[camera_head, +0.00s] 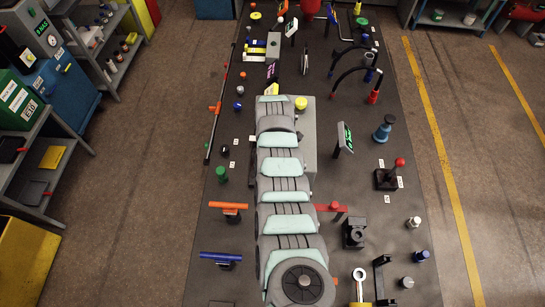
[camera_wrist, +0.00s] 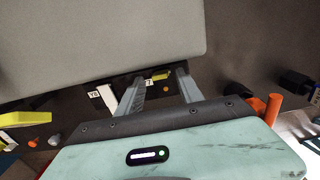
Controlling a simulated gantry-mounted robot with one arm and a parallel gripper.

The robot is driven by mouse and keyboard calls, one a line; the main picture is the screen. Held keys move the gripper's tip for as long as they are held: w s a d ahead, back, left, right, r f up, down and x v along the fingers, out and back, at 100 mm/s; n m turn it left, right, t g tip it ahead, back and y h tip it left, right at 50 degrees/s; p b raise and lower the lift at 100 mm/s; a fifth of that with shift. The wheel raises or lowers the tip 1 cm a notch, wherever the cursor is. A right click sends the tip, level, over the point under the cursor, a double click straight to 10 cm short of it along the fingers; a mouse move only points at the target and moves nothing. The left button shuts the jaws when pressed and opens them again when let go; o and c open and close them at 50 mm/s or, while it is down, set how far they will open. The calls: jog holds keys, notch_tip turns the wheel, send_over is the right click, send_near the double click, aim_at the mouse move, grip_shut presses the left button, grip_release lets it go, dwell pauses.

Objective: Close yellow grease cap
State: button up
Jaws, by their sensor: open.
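A round yellow cap (camera_head: 301,103), which looks like the grease cap, sits on the grey box (camera_head: 308,150) beside the far end of my arm. I cannot tell from this height whether it is closed. In the wrist view my gripper (camera_wrist: 160,88) shows two grey fingers spread apart with nothing held between them. A small yellow piece (camera_wrist: 160,75) shows beyond the fingertips; I cannot tell whether it is the cap. A large grey surface (camera_wrist: 100,35) fills the top of the wrist view, close to the fingers. My arm hides the gripper in the head view.
A green-lit display (camera_head: 345,138) stands right of the grey box. Black hose loops (camera_head: 352,72) stand further back right. A red-knobbed lever (camera_head: 388,175) and a blue fitting (camera_head: 383,128) are at right. A long dark bar (camera_head: 217,105) lies left of the arm.

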jog(key=shift+f, duration=0.5)
grip_shut()
dwell(1.3)
